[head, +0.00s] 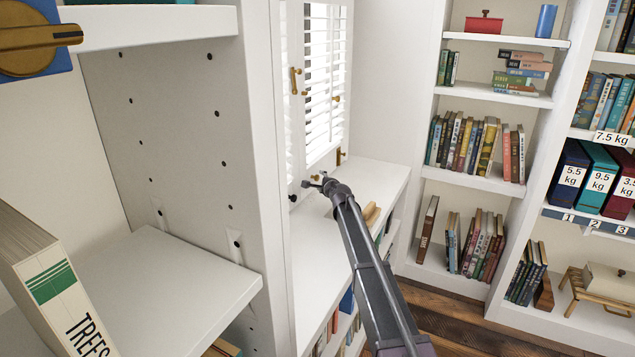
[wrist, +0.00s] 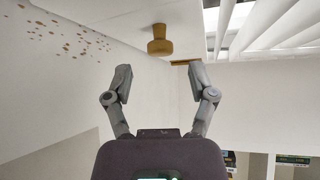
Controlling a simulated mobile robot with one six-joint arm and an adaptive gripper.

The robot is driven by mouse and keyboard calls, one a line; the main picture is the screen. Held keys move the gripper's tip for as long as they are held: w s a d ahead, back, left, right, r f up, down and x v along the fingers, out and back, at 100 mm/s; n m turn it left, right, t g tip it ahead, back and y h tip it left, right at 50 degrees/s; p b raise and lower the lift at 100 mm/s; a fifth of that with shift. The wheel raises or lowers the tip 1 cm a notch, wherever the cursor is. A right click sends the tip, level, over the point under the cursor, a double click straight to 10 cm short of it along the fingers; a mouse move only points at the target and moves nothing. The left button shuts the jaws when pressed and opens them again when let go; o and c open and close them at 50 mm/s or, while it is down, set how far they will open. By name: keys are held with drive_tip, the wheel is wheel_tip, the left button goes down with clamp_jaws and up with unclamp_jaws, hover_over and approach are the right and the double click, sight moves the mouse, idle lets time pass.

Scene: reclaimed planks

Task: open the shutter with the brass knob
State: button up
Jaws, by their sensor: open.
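The white louvred shutter (head: 325,75) stands at the window in the head view, and its slats (wrist: 275,30) show in the wrist view at the upper right. A brass knob (wrist: 159,40) sticks out from a white panel in the wrist view. It lies just beyond my gripper (wrist: 159,72), roughly centred between the fingertips. My gripper is open and empty, with one grey finger on each side and a gap to the knob. In the head view my gripper (head: 309,184) is at the foot of the shutter, above the white sill. Its fingertips are small and hard to make out there.
A brass handle (head: 295,81) and other small brass fittings show around the shutter. A white upright panel (head: 262,150) stands close on the left. A wooden object (head: 371,214) lies on the sill (head: 325,255). Bookshelves (head: 480,180) fill the right side.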

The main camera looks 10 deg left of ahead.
sight(318, 179)
drive_tip(key=shift+b+x, duration=0.35)
drive_tip(key=shift+x, duration=1.8)
